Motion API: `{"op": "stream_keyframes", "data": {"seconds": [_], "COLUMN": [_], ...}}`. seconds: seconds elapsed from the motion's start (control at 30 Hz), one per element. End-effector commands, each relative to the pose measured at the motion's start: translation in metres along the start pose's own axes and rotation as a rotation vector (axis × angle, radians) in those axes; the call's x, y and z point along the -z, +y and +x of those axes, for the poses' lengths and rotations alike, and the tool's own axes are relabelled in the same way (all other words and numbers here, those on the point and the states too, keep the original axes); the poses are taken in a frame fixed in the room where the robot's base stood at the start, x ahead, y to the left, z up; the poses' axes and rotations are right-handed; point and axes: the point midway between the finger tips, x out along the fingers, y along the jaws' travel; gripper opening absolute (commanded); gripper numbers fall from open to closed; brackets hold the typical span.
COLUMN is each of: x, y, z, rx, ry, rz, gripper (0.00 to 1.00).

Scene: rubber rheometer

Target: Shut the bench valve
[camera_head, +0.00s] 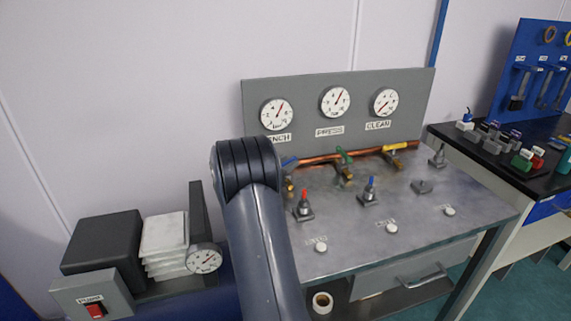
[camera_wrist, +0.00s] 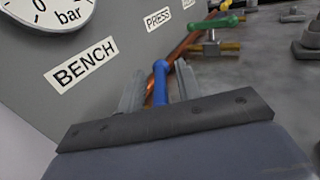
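The bench valve has a blue handle (camera_head: 290,161) on the copper pipe below the BENCH gauge (camera_head: 276,113). My arm partly hides this valve in the head view. In the wrist view the blue handle (camera_wrist: 160,82) shows between the two fingers of my gripper (camera_wrist: 160,68). The fingers are apart, with a gap visible on each side of the handle. I cannot tell how deep the handle sits between them. The lower part of the valve is hidden behind the gripper. The BENCH label (camera_wrist: 81,66) is up and left of the fingers.
The green-handled valve (camera_head: 344,157) and yellow-handled valve (camera_head: 396,148) stand to the right along the copper pipe (camera_head: 318,159). A red-tipped fitting (camera_head: 304,207) and a blue-tipped fitting (camera_head: 370,191) stand on the metal bench top (camera_head: 425,212). The grey gauge panel (camera_head: 306,88) rises behind.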

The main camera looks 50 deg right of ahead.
Motion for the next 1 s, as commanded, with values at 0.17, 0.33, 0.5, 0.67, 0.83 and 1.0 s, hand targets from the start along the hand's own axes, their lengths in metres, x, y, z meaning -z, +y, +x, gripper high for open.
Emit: {"op": "stream_keyframes", "data": {"seconds": [0.17, 0.33, 0.5, 0.67, 0.83, 1.0], "x": [0.0002, 0.0003, 0.0002, 0.0003, 0.0005, -0.0001], "y": [0.0001, 0.0000, 0.0000, 0.0000, 0.0002, 0.0011], "z": [0.0000, -0.0002, -0.0003, -0.0003, -0.0004, -0.0006], "rx": [0.000, 0.000, 0.000, 0.000, 0.019, 0.087], "ry": [0.000, 0.000, 0.001, 0.001, 0.002, 0.001], "rz": [0.000, 0.000, 0.000, 0.000, 0.001, 0.002], "gripper": [0.33, 0.20, 0.07, 0.00, 0.00, 0.00]}}
